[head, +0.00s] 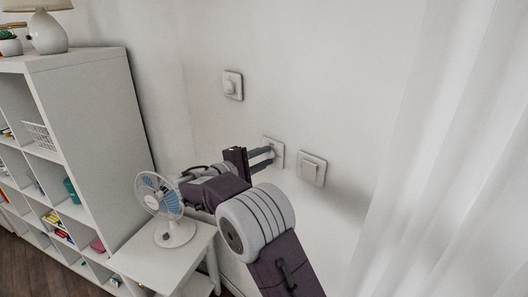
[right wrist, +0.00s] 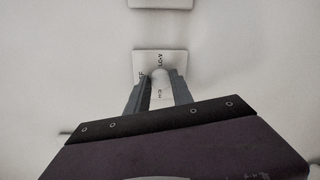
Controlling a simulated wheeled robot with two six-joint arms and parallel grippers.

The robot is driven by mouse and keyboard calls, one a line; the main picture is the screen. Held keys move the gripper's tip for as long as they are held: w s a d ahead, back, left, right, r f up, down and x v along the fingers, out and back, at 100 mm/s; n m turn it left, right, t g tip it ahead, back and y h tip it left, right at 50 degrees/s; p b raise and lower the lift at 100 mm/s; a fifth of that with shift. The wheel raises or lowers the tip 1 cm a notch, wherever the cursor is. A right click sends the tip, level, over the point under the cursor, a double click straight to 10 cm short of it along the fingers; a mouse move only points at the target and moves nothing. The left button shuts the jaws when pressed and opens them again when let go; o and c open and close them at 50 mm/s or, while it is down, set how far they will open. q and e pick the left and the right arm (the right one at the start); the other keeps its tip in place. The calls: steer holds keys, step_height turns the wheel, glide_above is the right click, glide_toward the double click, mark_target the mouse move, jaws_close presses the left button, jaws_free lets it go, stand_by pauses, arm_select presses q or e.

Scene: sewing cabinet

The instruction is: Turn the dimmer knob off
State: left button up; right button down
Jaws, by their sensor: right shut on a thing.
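The dimmer's white plate (head: 279,147) is on the wall, in the middle of the head view. My right gripper (head: 271,154) reaches it from the left, and its fingers hide most of the knob there. Which way the knob points is not clear. My left gripper is not in view.
A white wall plate with a small knob (head: 232,86) is up and left, and a rocker switch (head: 312,168) is to the right. A fan (head: 160,196) stands on a low white table (head: 150,262) beside a shelf (head: 90,85). A curtain (head: 450,180) hangs at right.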

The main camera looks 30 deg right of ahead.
steer(key=shift+r+n+p, duration=0.1)
steer(key=shift+n+p, duration=0.75)
steer(key=shift+n, duration=0.25)
steer(key=c, duration=1.1)
jaws_free()
steer(key=shift+w, duration=0.1)
steer(key=shift+a, duration=0.1)
steer(key=b+v, duration=0.1)
steer(key=v, duration=0.8)
